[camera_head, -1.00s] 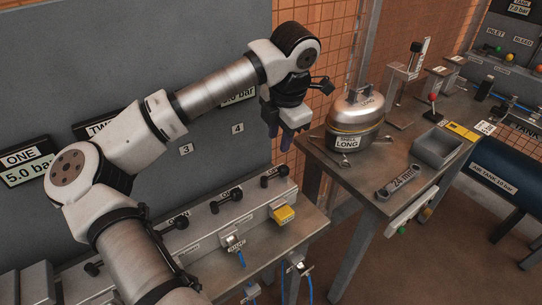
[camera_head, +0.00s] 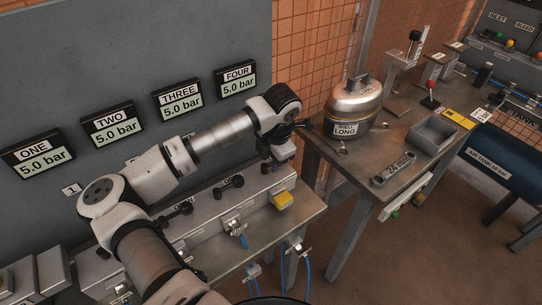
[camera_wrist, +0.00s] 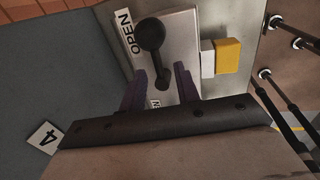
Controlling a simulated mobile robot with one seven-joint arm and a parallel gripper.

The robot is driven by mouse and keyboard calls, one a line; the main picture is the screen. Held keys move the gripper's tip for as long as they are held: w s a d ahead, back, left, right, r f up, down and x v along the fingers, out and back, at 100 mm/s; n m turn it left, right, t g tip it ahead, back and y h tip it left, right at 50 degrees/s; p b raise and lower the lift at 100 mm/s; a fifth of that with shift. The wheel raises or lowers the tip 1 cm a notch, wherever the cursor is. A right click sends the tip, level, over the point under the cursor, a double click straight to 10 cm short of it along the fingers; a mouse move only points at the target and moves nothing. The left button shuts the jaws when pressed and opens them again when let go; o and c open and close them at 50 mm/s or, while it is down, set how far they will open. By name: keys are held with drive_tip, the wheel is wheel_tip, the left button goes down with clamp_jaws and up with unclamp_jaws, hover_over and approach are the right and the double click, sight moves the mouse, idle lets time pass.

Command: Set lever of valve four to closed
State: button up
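The black lever of valve four (camera_wrist: 152,36) shows in the wrist view, on a pale plate. Its round knob end is near the OPEN label (camera_wrist: 126,30), and its other end reaches down between my fingers. A second label at the plate's lower end is mostly hidden. My gripper (camera_wrist: 160,82) is open, its two purple fingers on either side of the lever with gaps. In the head view my gripper (camera_head: 280,160) is low at the right end of the valve row, covering most of that lever. The FOUR display (camera_head: 237,81) reads 5.0 bar.
A number 4 tag (camera_wrist: 45,139) is on the grey panel. A yellow block (camera_head: 283,200) sits beside the plate. Another black lever (camera_head: 230,182) stands to the left. A metal tank (camera_head: 353,105) stands on the table to the right.

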drive_tip(key=shift+c, duration=0.4)
clamp_jaws()
